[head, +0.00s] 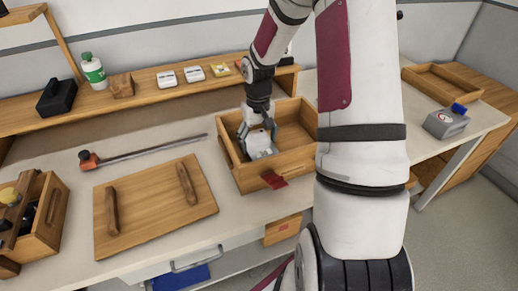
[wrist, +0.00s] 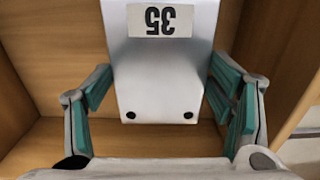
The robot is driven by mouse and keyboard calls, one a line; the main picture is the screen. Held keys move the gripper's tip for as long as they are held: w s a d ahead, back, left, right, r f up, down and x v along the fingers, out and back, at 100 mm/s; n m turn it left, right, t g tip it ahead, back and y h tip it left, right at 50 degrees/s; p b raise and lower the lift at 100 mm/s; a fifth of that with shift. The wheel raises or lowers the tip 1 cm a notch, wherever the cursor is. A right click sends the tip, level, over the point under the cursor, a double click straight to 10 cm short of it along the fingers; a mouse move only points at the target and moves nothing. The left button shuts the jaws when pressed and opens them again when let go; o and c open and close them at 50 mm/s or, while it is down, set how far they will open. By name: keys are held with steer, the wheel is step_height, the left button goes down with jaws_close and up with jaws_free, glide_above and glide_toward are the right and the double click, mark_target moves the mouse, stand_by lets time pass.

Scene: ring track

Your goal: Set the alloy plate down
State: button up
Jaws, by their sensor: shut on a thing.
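The alloy plate (wrist: 160,75) is a pale silver slab with a "35" label that reads upside down in the wrist view, with two dark holes near its lower edge. My gripper (wrist: 161,90) is shut on it, with a teal-padded finger at each side. In the head view, my gripper (head: 257,126) points down into an open wooden box (head: 284,166), with the plate (head: 260,144) between its fingers. Wooden walls and floor surround the plate in the wrist view. Whether the plate touches the box floor cannot be told.
A dark red piece (head: 273,179) is at the box's front wall. Left on the bench are a wooden board with two handles (head: 150,213), a long bar clamp (head: 150,152) and a wooden caddy (head: 45,220). A back shelf (head: 145,98) holds a bottle (head: 94,72) and small items.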

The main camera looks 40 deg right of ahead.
mark_target(258, 143)
steer(key=shift+f, duration=1.9)
steer(key=shift+f, duration=0.15)
steer(key=o, duration=1.6)
